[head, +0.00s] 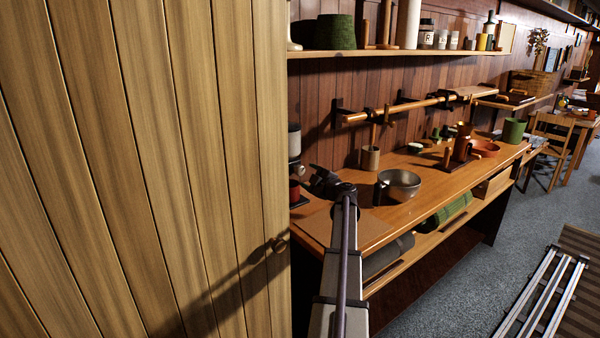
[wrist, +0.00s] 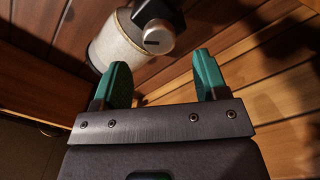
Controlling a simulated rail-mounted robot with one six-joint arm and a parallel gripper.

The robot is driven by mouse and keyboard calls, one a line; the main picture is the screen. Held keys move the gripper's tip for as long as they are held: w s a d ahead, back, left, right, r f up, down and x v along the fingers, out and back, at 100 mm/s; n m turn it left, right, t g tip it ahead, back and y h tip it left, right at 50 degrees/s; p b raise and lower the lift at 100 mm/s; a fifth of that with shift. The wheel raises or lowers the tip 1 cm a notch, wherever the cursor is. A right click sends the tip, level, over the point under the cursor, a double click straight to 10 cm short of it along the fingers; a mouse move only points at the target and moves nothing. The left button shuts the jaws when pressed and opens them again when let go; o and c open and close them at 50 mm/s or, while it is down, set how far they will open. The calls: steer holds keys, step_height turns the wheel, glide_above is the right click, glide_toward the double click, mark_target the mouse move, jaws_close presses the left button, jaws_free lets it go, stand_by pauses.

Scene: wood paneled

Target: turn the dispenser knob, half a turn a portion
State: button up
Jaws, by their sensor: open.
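The dispenser (head: 294,142) stands at the near left end of the counter, partly cut off by the wood panel in the head view. In the wrist view its pale cylinder (wrist: 118,46) and round metallic knob (wrist: 158,37) are at the top. The knob has a dark slot on its face, and a black part adjoins it. My gripper (wrist: 162,63) is open, its two green fingers apart with nothing between them. The knob lies beyond the fingertips, apart from them in the picture. In the head view my gripper (head: 324,182) is small and dark beside the dispenser.
A tall wood panel (head: 150,170) fills the left side. A metal bowl (head: 399,186) and a wooden cup (head: 370,158) stand on the counter (head: 425,195) to the right. A rail with a wooden rod (head: 405,108) and a shelf (head: 395,52) run along the wall above.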

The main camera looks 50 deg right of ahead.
mark_target(301, 171)
steer(key=x, duration=0.6)
steer(key=shift+w, duration=0.1)
steer(key=c, duration=0.9)
